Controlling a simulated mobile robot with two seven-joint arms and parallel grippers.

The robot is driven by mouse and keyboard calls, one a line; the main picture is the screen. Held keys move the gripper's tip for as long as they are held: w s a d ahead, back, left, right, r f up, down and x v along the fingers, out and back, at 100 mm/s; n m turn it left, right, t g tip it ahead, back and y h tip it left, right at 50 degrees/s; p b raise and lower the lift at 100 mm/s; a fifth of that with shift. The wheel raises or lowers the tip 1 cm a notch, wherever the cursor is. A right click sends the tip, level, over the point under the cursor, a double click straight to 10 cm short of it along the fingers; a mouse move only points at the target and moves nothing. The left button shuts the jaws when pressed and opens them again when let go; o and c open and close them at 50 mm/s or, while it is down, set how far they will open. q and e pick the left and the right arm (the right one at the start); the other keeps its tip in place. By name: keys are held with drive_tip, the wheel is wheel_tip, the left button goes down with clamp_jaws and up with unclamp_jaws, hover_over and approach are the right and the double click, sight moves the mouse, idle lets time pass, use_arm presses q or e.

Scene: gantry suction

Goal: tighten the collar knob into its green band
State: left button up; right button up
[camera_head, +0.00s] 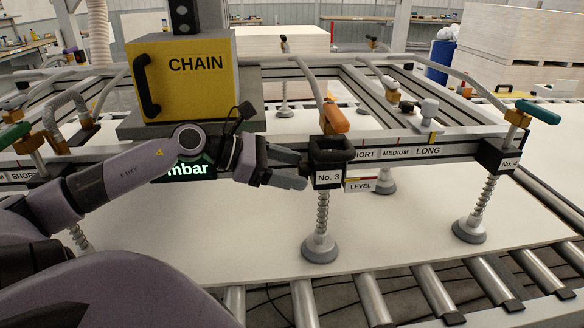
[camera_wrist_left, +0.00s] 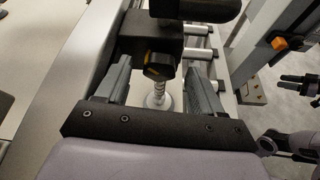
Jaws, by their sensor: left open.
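The black No. 3 collar block (camera_head: 328,179) sits on the near rail, above a spring stem and suction cup (camera_head: 319,248). In the left wrist view a dark knob with a yellow mark (camera_wrist_left: 158,69) projects from the block. My left gripper (camera_head: 302,170) is open at the block's left side; its fingers (camera_wrist_left: 160,82) lie on either side of the knob, with visible gaps. I cannot tell whether they touch it. The green band cannot be made out.
The yellow CHAIN box (camera_head: 183,80) stands close behind my left arm. The No. 4 block (camera_head: 496,157) is farther right. A large pale panel (camera_head: 400,225) lies on rollers below.

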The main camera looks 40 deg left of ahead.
use_arm(q)
drive_tip(key=shift+w+d+f, duration=0.1)
drive_tip(key=shift+w, duration=0.1)
drive_tip(key=c, duration=1.1)
drive_tip(key=shift+o, duration=0.2)
drive_tip(key=shift+d+m+t+y+b, duration=0.1)
drive_tip(key=shift+m+t+y+b, duration=0.2)
drive_tip(key=shift+m+b, duration=0.45)
drive_tip(key=o, duration=1.1)
drive_tip(key=shift+c, duration=0.2)
drive_tip(key=shift+s, duration=0.15)
